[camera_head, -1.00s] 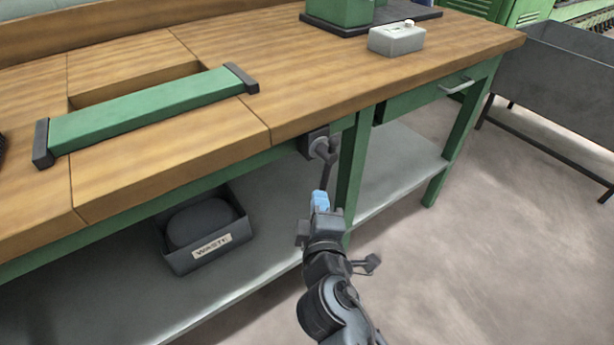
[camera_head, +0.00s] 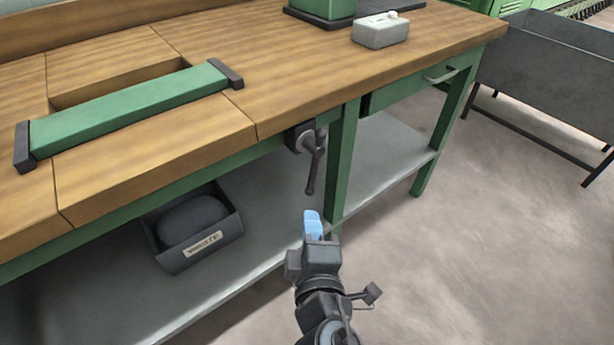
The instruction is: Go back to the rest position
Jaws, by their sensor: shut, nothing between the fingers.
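My gripper (camera_head: 312,222) has light blue fingertips that are shut with nothing between them. It is in front of the workbench, low in the picture and below the level of the bench top. A dark vise handle (camera_head: 312,165) hangs from the bench's front edge just above the gripper in the picture, with a visible gap between them. My dark grey arm comes up from the bottom edge, and its lower part is out of view.
The wooden workbench (camera_head: 190,150) carries a green bar with black ends (camera_head: 130,108) and a grey box (camera_head: 380,30). A waste bin (camera_head: 195,235) sits on the lower shelf. A grey metal trough (camera_head: 545,75) stands at right. Floor at lower right is clear.

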